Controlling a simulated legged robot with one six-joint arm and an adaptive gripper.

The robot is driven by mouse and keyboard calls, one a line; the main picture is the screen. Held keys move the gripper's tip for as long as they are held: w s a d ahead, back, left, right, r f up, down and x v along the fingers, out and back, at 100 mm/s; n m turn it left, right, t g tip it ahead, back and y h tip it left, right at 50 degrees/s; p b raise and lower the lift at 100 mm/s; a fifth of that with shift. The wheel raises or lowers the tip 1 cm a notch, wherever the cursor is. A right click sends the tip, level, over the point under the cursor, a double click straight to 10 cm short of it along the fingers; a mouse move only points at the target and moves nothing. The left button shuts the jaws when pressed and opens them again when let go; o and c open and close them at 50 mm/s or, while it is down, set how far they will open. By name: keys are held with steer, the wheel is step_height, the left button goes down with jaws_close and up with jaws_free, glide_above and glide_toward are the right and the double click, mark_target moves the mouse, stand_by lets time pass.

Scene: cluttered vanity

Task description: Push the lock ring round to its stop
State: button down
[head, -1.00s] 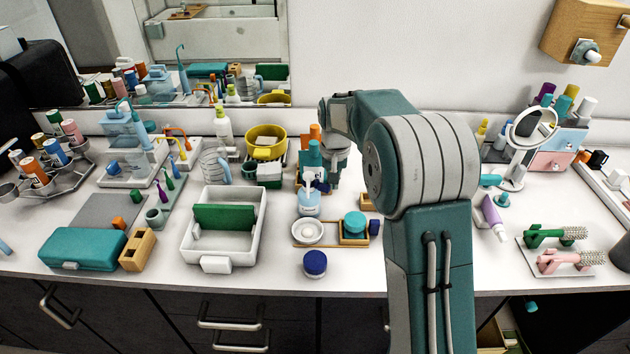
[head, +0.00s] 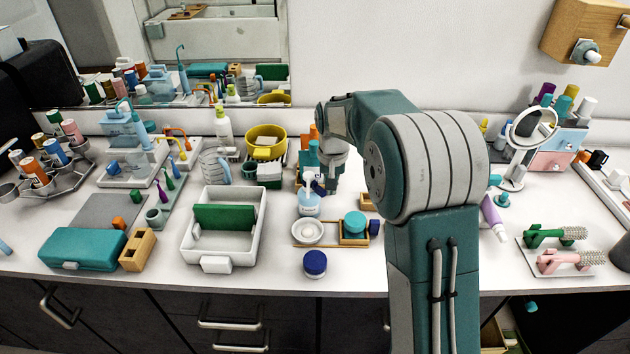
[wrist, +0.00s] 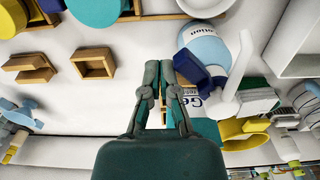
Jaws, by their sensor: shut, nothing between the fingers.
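A light-blue lotion bottle (head: 308,207) with a white pump stands in the middle of the counter. In the head view my wrist hides the fingertips.
A teal bottle with a white label (wrist: 204,108) stands close by the fingers. A wooden tray with a teal-lidded jar (head: 355,222), a white dish (head: 308,232) and a navy-lidded jar (head: 315,264) are in front. A yellow bowl (head: 266,141) is behind left.

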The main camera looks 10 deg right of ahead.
steer(key=shift+s+a, duration=0.1)
steer(key=shift+s, duration=0.1)
steer(key=shift+s+a, duration=0.35)
stand_by(0.5)
steer(key=shift+s+a, duration=0.2)
steer(key=shift+a, duration=0.1)
